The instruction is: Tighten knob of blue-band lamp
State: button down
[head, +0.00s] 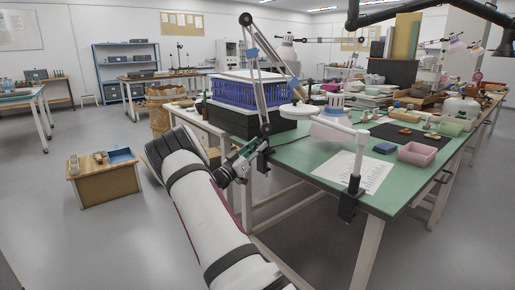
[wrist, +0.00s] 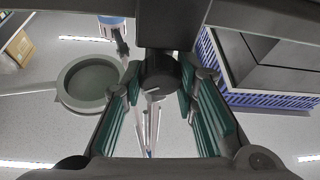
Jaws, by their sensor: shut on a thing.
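The lamp with blue bands (head: 252,53) on its jointed arm stands at the near left edge of the green table in the head view. Its arm rises from a dark clamp at that edge. My gripper (head: 256,148) reaches the foot of this arm from the lower left. In the wrist view a dark round knob (wrist: 160,72) sits between the two green-padded fingers of my gripper (wrist: 160,90), which are shut on it. The thin lamp rods run below the knob there. The contact of the pads with the knob is partly hidden.
The green table (head: 300,155) holds a blue-purple crate (head: 234,92) close behind the lamp's foot. A white lamp arm on a second clamp (head: 347,207) stands at the table's front edge.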

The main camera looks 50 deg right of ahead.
jog(key=shift+f+m+b, duration=0.1)
jog(key=shift+m+b, duration=0.25)
jog(key=shift+m, duration=0.05)
jog(key=m+g+b, duration=0.1)
jog(key=m+b, duration=0.2)
jog(key=shift+f+m+g, duration=0.1)
jog(key=shift+m+g, duration=0.2)
jog(key=shift+g, duration=0.1)
jog(key=shift+m+g+y+b, duration=0.6)
jog(key=shift+m+g+b, duration=0.55)
jog(key=shift+m, duration=1.35)
jog(key=c, duration=1.3)
grip_release()
jog(key=shift+a, duration=0.1)
jog(key=v, duration=1.1)
jog(key=shift+w+a, duration=0.3)
jog(key=shift+w, duration=0.05)
